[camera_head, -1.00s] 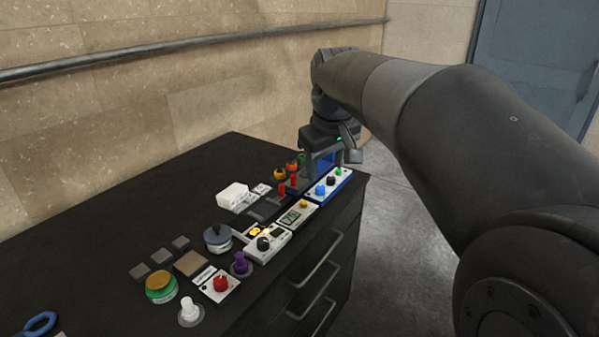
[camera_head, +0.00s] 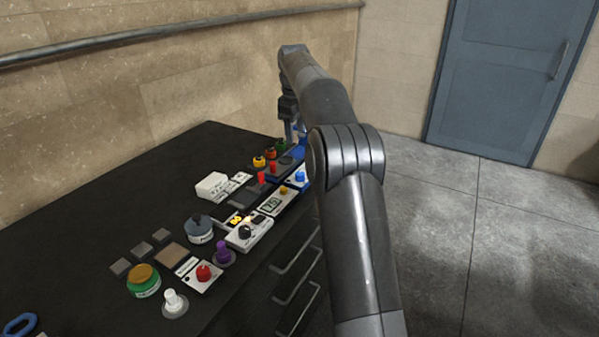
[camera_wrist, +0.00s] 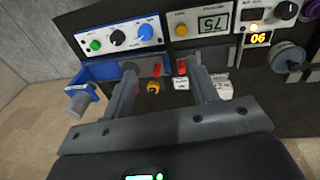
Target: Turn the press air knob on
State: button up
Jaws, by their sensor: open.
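The labels are too small to read, so I cannot tell which control is the press air knob. In the wrist view a blue-and-white panel (camera_wrist: 120,38) carries a green knob (camera_wrist: 95,45), a black knob (camera_wrist: 118,37) and a blue knob (camera_wrist: 145,30). My gripper (camera_wrist: 162,66) is open and empty, its fingers apart over the area beside this panel. Red controls (camera_wrist: 156,70) and a yellow-orange knob (camera_wrist: 153,87) show between or near the fingers. In the head view my gripper (camera_head: 296,132) is at the bench's far end; my arm partly hides the panel.
The black bench (camera_head: 90,215) holds several controls, among them a red knob (camera_head: 204,272), a purple knob (camera_head: 222,249) and a green-and-yellow button (camera_head: 143,278). A blue block (camera_wrist: 103,72) sits beside the panel. The wall is behind; open floor (camera_head: 440,240) lies right.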

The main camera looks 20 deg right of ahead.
jog(key=n+g, duration=0.1)
jog(key=n, duration=0.1)
send_near(300, 173)
notch_tip(300, 173, down, 9)
dwell(0.4)
jog(key=c, duration=1)
jog(key=shift+o, duration=0.2)
